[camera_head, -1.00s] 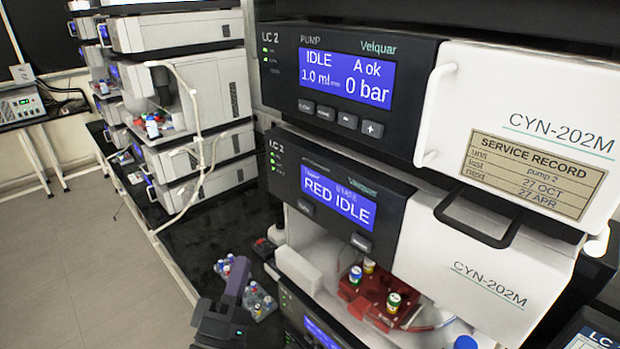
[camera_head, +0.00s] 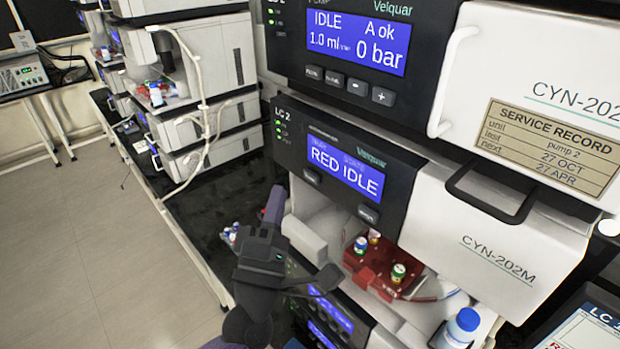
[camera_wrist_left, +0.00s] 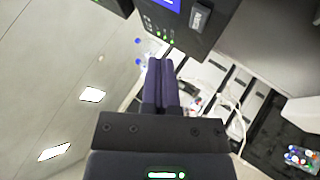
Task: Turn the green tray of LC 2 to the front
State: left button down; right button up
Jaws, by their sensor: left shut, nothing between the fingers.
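The LC 2 sampler module (camera_head: 345,170) is at the centre right in the head view. Its screen (camera_head: 346,170) reads RED IDLE, with one dark button (camera_head: 312,177) below its left end and another (camera_head: 369,214) below its right end. In the open bay under the panel, a red tray (camera_head: 382,283) with a few capped vials faces outward. No green tray is visible. My left gripper (camera_head: 275,205) is shut and empty, to the left of the bay and below the panel's left end. Its closed fingers also show in the wrist view (camera_wrist_left: 160,85). My right gripper is out of view.
The LC 2 pump (camera_head: 358,45) sits above, with a white handle (camera_head: 440,85) on its door. A dark handle (camera_head: 490,200) is on the sampler's white cover. A blue-capped bottle (camera_head: 460,328) stands at the lower right. Other instrument stacks (camera_head: 190,60) stand behind left.

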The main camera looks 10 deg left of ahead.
pick_arm(q)
jog(key=shift+w+d+b, duration=0.3)
jog(key=shift+w+d, duration=0.7)
jog(key=shift+w, duration=0.25)
jog(key=shift+w, duration=0.1)
dwell(1.1)
jog(key=shift+w+d, duration=0.2)
jog(key=shift+d, duration=0.05)
jog(key=shift+w+d+b, duration=0.25)
jog(key=shift+w+b, duration=0.05)
jog(key=shift+w, duration=0.05)
dwell(0.6)
jog(key=shift+s+a, duration=0.55)
jog(key=shift+s, duration=0.15)
jog(key=shift+s+a+p, duration=0.4)
jog(key=shift+s+a, duration=0.35)
jog(key=shift+s, duration=0.25)
jog(key=shift+s+a+p, duration=0.4)
jog(key=shift+s+a, duration=0.35)
jog(key=shift+s, duration=0.2)
